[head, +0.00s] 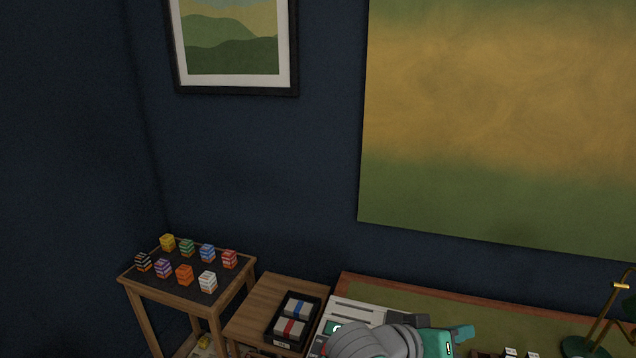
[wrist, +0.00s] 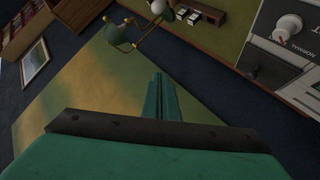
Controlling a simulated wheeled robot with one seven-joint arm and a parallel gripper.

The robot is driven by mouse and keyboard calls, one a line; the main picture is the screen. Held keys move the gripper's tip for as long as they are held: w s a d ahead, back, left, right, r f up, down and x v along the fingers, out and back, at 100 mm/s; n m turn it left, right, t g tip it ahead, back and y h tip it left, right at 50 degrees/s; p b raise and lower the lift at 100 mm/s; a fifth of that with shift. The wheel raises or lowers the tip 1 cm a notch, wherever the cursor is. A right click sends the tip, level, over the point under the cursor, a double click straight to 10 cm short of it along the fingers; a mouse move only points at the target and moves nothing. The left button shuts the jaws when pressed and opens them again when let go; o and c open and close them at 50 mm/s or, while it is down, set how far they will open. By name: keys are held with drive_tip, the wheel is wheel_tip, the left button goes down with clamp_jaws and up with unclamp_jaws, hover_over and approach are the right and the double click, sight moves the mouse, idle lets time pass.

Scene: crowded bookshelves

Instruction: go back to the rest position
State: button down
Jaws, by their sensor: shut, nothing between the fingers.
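My gripper shows in the wrist view (wrist: 165,78) as two teal fingers pressed together, with nothing between them. In the head view, the teal hand (head: 440,342) and part of my grey arm show at the bottom edge, in front of the green-topped desk (head: 420,308). The hand appears to be above or beside the desk; its exact height cannot be told. The lower part of my arm is cut off by the frame.
A small table (head: 182,289) at left holds several coloured blocks. Beside it, a wooden stand (head: 262,299) holds a black tray (head: 271,331) with red and blue banded items. A grey machine (head: 358,315) stands next to my arm. A brass lamp (head: 610,312) stands at far right.

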drive_tip(key=s+a+f+n+t+y, duration=0.4)
drive_tip(key=a+f+n+t, duration=0.2)
drive_tip(key=a+f, duration=0.15)
drive_tip(key=s+a+f+n+t+y, duration=0.3)
drive_tip(key=a+f+n+t+y, duration=0.3)
drive_tip(key=f, duration=0.3)
drive_tip(key=s+a+f+m+g+y, duration=0.1)
drive_tip(key=s+a, duration=0.3)
drive_tip(key=s, duration=0.4)
drive_tip(key=s+a+f+m, duration=0.3)
drive_tip(key=s+a+f, duration=0.1)
drive_tip(key=s, duration=0.5)
drive_tip(key=s+a+f+m+g+y, duration=0.1)
drive_tip(key=s+a+f+m, duration=0.2)
drive_tip(key=s, duration=0.6)
drive_tip(key=shift+a+g+y, duration=0.3)
drive_tip(key=shift+a, duration=0.9)
drive_tip(key=c, duration=2.5)
unclamp_jaws()
drive_tip(key=shift+w, duration=0.1)
